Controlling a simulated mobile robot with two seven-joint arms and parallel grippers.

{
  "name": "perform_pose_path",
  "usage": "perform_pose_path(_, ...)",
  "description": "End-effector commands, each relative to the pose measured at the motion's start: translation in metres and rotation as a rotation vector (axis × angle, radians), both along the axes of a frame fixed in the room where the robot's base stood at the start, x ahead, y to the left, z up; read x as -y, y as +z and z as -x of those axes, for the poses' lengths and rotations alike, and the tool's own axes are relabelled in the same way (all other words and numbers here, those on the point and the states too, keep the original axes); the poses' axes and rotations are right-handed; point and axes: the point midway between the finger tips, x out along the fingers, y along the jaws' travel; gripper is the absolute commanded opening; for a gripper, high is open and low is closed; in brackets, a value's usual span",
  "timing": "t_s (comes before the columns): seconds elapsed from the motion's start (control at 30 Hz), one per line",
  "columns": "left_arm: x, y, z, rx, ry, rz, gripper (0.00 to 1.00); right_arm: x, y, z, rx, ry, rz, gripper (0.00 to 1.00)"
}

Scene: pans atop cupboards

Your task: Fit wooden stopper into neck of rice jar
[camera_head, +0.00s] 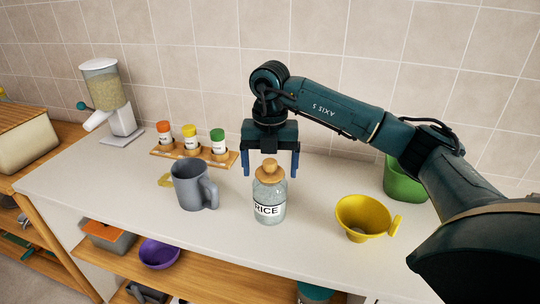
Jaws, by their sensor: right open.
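The rice jar (269,201) is a clear glass jar with a white label reading RICE. It stands upright on the light countertop near the middle of the camera_head view. The wooden stopper (269,168) is upright at the jar's neck, its round knob on top. How deep it sits in the neck I cannot tell. My right gripper (271,172) points down over the jar, open, with one blue finger on each side of the stopper. Both fingers look apart from the stopper. My left gripper is not in view.
A grey mug (188,187) stands left of the jar, and a yellow bowl-like cup (362,214) stands right. A spice rack (187,153) with three shakers is behind the mug. A green container (401,184) is partly hidden by my right arm. A cereal dispenser (103,92) stands far left.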

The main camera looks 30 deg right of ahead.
Motion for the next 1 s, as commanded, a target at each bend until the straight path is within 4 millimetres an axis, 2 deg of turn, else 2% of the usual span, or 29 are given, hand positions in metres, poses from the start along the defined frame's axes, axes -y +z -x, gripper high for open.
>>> perform_pose_path(0.13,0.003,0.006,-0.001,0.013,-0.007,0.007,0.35,0.0,0.003,-0.001,0.003,0.0,0.0,0.84)
perform_pose_path(0.27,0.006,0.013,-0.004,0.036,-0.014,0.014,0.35,0.0,0.031,-0.001,0.007,0.0,-0.001,0.84)
perform_pose_path(0.5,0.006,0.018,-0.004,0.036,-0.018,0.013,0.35,0.0,0.093,-0.001,0.007,0.0,0.001,0.84)
perform_pose_path(0.6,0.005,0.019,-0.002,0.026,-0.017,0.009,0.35,0.001,0.11,0.0,0.005,-0.001,0.001,0.84)
perform_pose_path(0.8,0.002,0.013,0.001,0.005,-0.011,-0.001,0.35,0.0,0.129,0.0,0.001,0.0,0.001,0.84)
perform_pose_path(1.0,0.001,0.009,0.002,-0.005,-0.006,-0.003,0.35,0.0,0.132,0.0,-0.001,-0.001,0.001,0.84)
